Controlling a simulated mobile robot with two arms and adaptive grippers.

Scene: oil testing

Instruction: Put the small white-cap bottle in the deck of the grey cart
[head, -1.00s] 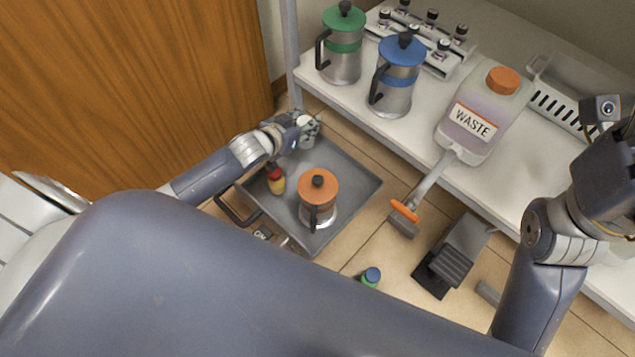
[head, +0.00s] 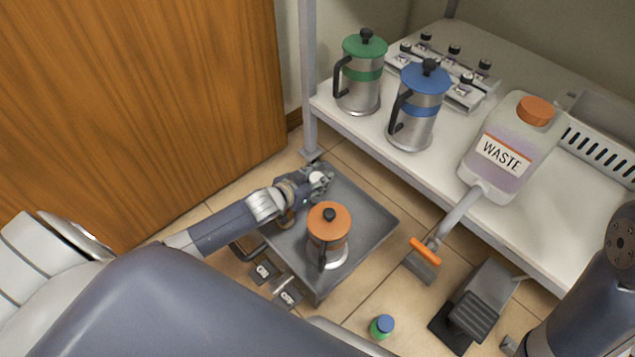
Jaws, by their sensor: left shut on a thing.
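The grey cart (head: 372,222) stands on the floor in front of the shelf, its flat deck facing up. My left gripper (head: 319,181) is over the far left part of the deck, shut on the small white-cap bottle (head: 317,177). Only a little of the bottle shows between the fingers. I cannot tell whether its base touches the deck. An orange-lid steel press pot (head: 329,238) stands on the deck, nearer than the gripper. My right gripper is outside the picture; only part of that arm shows at the right edge.
A blue-cap green bottle (head: 382,326) and a black pedal (head: 470,308) are on the floor. The white shelf (head: 545,215) holds a waste jug (head: 508,150), blue pot (head: 418,108) and green pot (head: 360,75). The deck's right side is clear.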

